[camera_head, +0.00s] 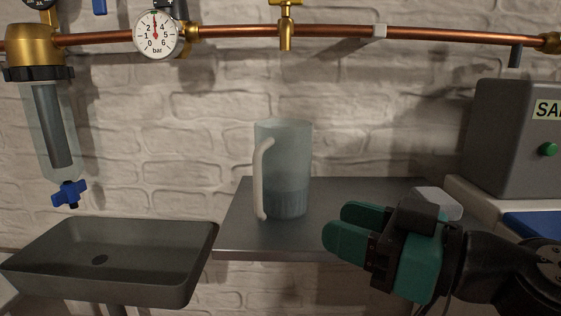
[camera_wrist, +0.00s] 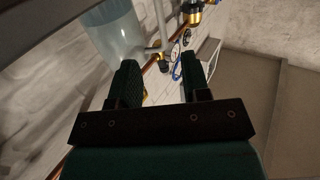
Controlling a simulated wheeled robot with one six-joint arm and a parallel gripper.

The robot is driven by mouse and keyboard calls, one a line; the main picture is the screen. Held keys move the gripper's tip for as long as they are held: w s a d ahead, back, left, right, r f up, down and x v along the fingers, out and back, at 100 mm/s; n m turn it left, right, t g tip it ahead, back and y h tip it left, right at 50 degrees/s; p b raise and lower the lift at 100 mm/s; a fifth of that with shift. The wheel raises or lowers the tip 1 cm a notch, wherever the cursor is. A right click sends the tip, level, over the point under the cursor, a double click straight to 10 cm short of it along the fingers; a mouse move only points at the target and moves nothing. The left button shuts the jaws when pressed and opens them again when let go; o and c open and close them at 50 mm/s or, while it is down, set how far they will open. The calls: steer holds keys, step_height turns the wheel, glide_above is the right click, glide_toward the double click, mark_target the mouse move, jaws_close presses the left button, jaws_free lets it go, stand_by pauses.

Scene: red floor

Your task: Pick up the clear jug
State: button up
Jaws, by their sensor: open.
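The clear jug (camera_head: 288,165) stands upright on a grey metal shelf (camera_head: 240,240) against the wall, its pale handle on the left side. It looks bluish, with a darker band in its lower part. My gripper (camera_head: 343,227) is open and empty, to the right of the jug and nearer the camera, with green fingers pointing left. In the wrist view the jug (camera_wrist: 117,40) shows at the upper left, beyond the fingertips of my gripper (camera_wrist: 160,72), and its handle shows beside the left finger. The jug is not between the fingers. Its base is out of that view.
A dark basin (camera_head: 110,255) sits left of the shelf, below a filter housing (camera_head: 50,120) with a blue valve. A copper pipe with a gauge (camera_head: 157,33) and a brass tap (camera_head: 286,30) runs above. A grey box (camera_head: 510,140) stands at right.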

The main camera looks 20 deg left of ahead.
mark_target(262, 199)
steer(key=p+x, duration=0.8)
steer(key=x, duration=0.1)
steer(key=shift+a, duration=0.4)
steer(key=p+x, duration=0.2)
steer(key=x, duration=0.3)
steer(key=shift+w, duration=0.1)
steer(key=shift+w+a+f+p, duration=0.15)
steer(key=shift+a+f+p, duration=0.05)
steer(key=shift+a+p, duration=0.15)
jaws_close()
